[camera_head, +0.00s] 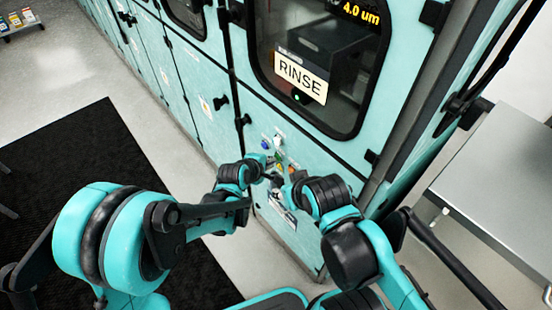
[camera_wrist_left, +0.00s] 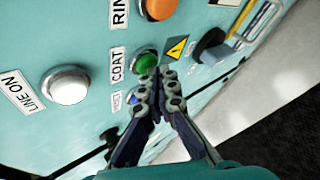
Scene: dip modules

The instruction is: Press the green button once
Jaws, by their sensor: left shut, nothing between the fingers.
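The green button (camera_wrist_left: 146,61) is a round dome on the teal panel, beside a white label reading COAT. My left gripper (camera_wrist_left: 156,78) is shut and empty in the left wrist view. Its fingertips appear at the near edge of the green button; I cannot tell whether they touch it. In the head view my left gripper (camera_head: 273,178) is small and close to the button panel, partly behind its own wrist. My right arm also reaches toward the panel from the right, but its fingers are too small and covered to read.
An orange button (camera_wrist_left: 161,7), a white button (camera_wrist_left: 68,85) labelled LINE ON and a partly hidden blue button (camera_wrist_left: 131,98) surround the green one. A yellow warning sticker (camera_wrist_left: 177,48) and a dark handle (camera_wrist_left: 210,45) are nearby. A metal table (camera_head: 490,170) stands at right.

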